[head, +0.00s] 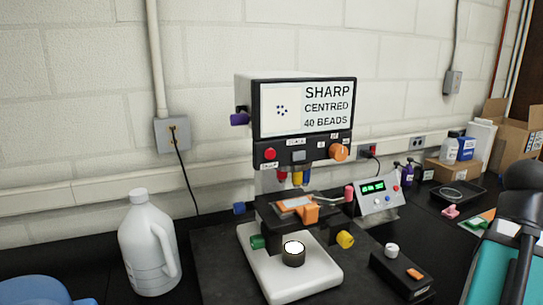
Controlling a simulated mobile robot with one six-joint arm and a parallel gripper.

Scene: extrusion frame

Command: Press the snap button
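A microscope-like device (292,88) stands on the black bench in the head view. Its screen (306,107) shows a cluster of dark dots and the words "SHARP CENTRED 40 BEADS". Small labels sit by these controls but are too small to read, so I cannot tell for certain which is the snap button. The stage (293,205) below holds a slide. My gripper does not show.
A white jug (148,244) stands left of the device. A control box with a green display (378,190) and a small black box (401,273) stand to its right. Bottles, a black tray (457,193) and cardboard boxes (513,127) fill the far right. Space before the front panel looks clear.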

